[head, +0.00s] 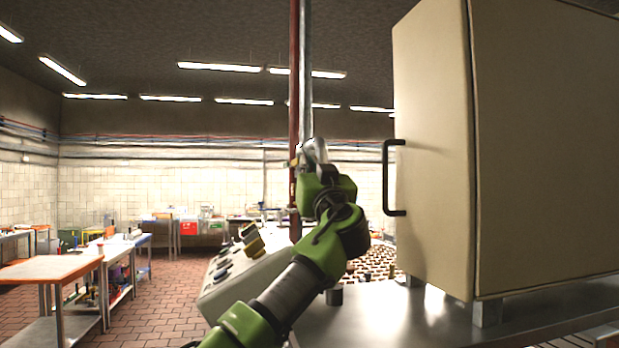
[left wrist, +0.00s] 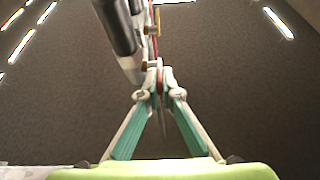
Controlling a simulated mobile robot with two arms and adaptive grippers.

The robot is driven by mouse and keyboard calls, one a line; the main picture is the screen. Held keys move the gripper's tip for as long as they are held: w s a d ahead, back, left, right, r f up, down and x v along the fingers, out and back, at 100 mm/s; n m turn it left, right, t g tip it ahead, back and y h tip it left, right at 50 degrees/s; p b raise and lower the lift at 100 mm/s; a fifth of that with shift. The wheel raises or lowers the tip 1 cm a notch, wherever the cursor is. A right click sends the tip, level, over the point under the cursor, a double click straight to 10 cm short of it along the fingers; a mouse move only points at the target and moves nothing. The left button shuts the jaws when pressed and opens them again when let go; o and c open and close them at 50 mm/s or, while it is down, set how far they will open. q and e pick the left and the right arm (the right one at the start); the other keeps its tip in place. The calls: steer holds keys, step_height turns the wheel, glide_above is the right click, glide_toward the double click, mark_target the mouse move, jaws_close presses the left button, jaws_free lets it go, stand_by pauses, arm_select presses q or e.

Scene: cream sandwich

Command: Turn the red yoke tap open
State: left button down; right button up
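A red vertical pipe (head: 294,70) runs up beside a grey pipe (head: 306,60) in the head view. My left gripper (head: 313,152) is raised right at these pipes and hides part of them. In the left wrist view, the fingertips of my left gripper (left wrist: 157,82) come together around a thin red piece, the red yoke tap (left wrist: 159,72). Brass-coloured fittings (left wrist: 152,30) show on the red pipe just beyond it. Most of the tap is hidden by the fingers, so its turn angle cannot be told. My right gripper is not in view.
A large beige cabinet (head: 545,150) with a black handle (head: 387,178) stands close on the right, on a metal counter (head: 375,318). A sloped control console (head: 245,275) is below my left arm. Work tables (head: 50,268) stand at the left; the tiled floor between is clear.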

arm_select(q)
steer(key=shift+f+t, duration=0.1)
steer(key=shift+t, duration=0.2)
steer(key=c, duration=2.2)
jaws_free()
steer(key=shift+c, duration=0.2)
